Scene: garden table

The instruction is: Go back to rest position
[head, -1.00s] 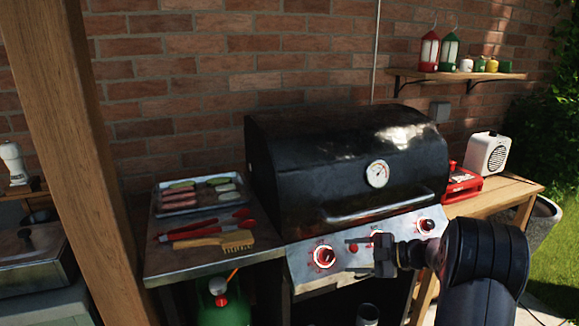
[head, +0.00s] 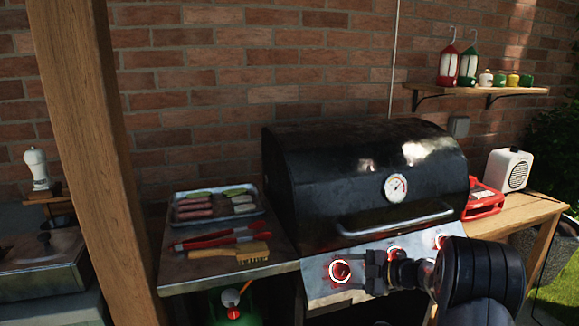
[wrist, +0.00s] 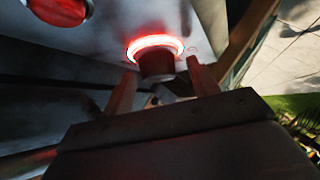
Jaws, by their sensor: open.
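My gripper (head: 375,271) is in front of the control panel of the black grill (head: 320,180), between the left knob (head: 340,271) and the middle knob (head: 393,253). In the wrist view my gripper (wrist: 160,88) has its two fingers apart. A dark knob with a glowing red ring (wrist: 155,42) shows between and beyond the fingertips. I cannot tell whether the fingers touch it. Another red-lit knob (wrist: 62,10) is at the upper left. The grill lid is shut.
The left side shelf holds a food tray (head: 259,208), red tongs (head: 215,237) and a brush (head: 230,252). A wooden post (head: 85,150) stands at the left. A red case (head: 484,201) and white radio (head: 509,169) are on the right table. A wall shelf (head: 480,91) holds lanterns.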

